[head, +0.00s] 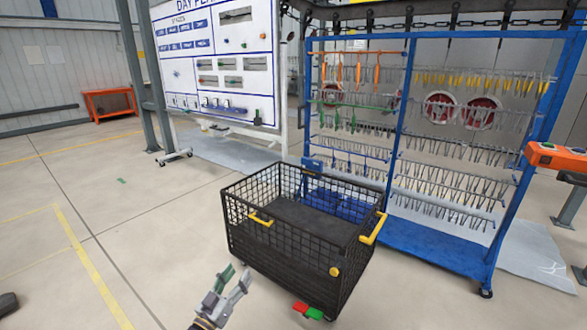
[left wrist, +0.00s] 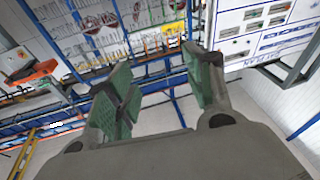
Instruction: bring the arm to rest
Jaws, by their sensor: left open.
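My left gripper (head: 230,286) is low in the head view, in front of the near left side of a black wire crate. Its fingers are spread and nothing is between them. In the left wrist view, the left gripper (left wrist: 165,88) shows two green-padded fingers apart, with empty space between them. My right gripper is not in view.
The black wire crate (head: 290,262) with yellow handles stands at centre. Behind it is a blue rack (head: 430,250) with rows of hooks and hanging parts. A whiteboard (head: 222,118) stands at the back left.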

